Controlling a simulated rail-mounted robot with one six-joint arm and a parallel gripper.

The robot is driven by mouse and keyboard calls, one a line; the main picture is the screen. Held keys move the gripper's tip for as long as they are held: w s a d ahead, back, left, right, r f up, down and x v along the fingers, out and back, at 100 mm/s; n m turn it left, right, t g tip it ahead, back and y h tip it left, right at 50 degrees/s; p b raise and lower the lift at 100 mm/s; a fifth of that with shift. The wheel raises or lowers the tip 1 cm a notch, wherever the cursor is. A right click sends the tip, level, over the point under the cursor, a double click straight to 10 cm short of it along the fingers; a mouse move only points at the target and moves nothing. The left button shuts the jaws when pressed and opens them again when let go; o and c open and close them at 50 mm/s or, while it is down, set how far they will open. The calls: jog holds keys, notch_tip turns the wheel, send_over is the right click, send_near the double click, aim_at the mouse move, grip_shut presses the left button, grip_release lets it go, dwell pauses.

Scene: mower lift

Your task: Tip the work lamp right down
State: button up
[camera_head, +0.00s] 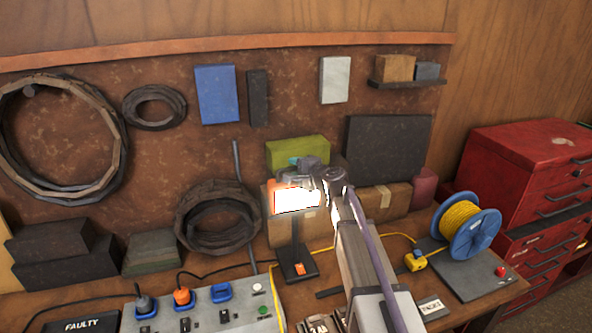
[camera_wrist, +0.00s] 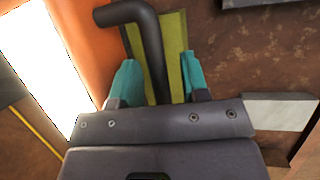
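The work lamp (camera_head: 296,201) has an orange housing and a glowing white panel facing the front. It stands on a thin dark post with a dark base (camera_head: 298,267) on the bench. In the wrist view its lit panel (camera_wrist: 42,55) and orange side fill the left. A dark bent bar (camera_wrist: 151,50), apparently the lamp's handle, runs between the teal fingers of my gripper (camera_wrist: 159,72). The fingers are open, with gaps showing on both sides of the bar. In the head view my gripper (camera_head: 294,162) is just above the lamp's top, and my arm hides its right side.
A green box (camera_head: 300,149) and a cardboard box (camera_head: 284,232) stand behind the lamp. A grey socket panel (camera_head: 205,309) with plugs is at the front left. A blue reel (camera_head: 485,242) with yellow cable is at the right. Cables cross the bench near the lamp base.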

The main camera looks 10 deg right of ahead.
grip_shut()
